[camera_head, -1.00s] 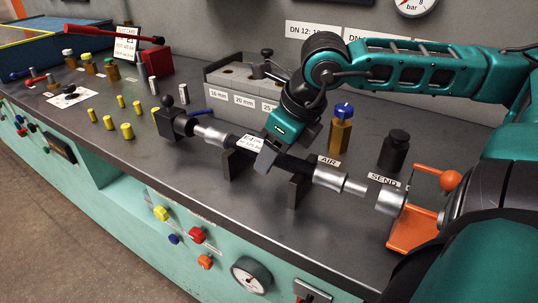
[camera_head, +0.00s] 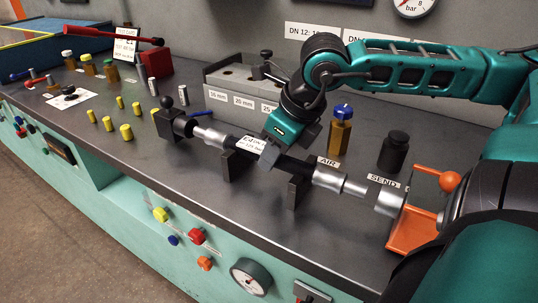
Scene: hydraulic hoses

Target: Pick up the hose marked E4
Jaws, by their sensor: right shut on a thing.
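A black hose (camera_head: 294,166) with silver metal end fittings lies across two dark upright rests on the bench. Its left end fitting (camera_head: 210,136) points at a dark clamp block, and its right fitting (camera_head: 327,177) points at a silver coupling by the orange bracket. A white label (camera_head: 251,144) sits on the hose left of the gripper; its print is too small to read surely. My right gripper (camera_head: 268,157) reaches down from the right and is shut on the hose between the two rests. The hose still appears to sit at the rests. My left gripper is not in view.
A dark clamp block (camera_head: 174,124) and an orange bracket (camera_head: 412,230) stand at the hose's ends. Behind are a grey rack (camera_head: 228,81), a blue-capped brown bottle (camera_head: 340,132) and a black bottle (camera_head: 393,151). Several yellow caps (camera_head: 126,132) stand left. The bench's front edge is close.

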